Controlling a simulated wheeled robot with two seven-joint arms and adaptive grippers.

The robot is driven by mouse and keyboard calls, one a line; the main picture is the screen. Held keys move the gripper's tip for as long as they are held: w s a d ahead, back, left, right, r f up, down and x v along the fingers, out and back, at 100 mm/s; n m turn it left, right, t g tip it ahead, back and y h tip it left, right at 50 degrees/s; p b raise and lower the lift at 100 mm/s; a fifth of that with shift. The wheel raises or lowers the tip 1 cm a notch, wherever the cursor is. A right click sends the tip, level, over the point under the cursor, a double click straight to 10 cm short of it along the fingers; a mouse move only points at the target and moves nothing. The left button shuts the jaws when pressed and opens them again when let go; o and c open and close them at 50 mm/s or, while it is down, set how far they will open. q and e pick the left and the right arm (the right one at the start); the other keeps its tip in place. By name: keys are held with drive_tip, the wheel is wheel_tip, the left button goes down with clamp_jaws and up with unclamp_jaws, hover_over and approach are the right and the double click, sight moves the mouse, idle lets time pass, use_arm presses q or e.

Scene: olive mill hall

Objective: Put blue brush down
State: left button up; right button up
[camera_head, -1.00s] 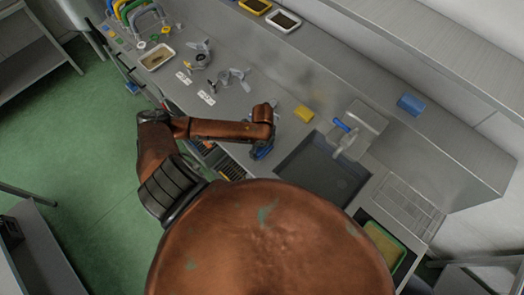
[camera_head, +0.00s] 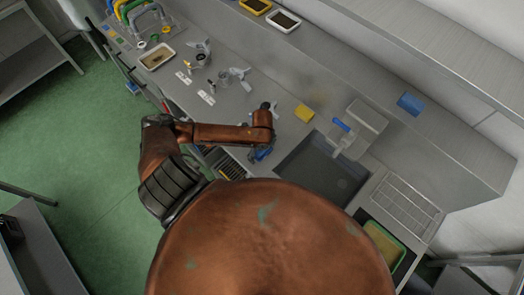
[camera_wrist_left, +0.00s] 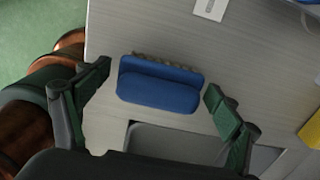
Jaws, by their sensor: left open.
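The blue brush (camera_wrist_left: 160,86) lies on the grey metal counter in the left wrist view, with a row of brownish bristles along its far edge. My left gripper (camera_wrist_left: 158,82) is open, with one finger to each side of the brush and a visible gap at both sides. In the head view the brush (camera_head: 261,153) shows only as a small blue patch under my left wrist, beside the sink, and the fingers are mostly hidden there. My right gripper is not in view.
A sunken sink (camera_head: 318,172) lies just right of my left gripper. A yellow sponge (camera_head: 304,113) lies on the counter behind it. White labels (camera_head: 206,97) and metal parts (camera_head: 240,76) lie further left. A blue-handled tap (camera_head: 343,126) stands behind the sink.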

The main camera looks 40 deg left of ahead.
use_arm(q)
drive_tip(key=shift+r, duration=0.1)
wheel_tip(320, 180, up, 12)
idle(0.6)
idle(0.4)
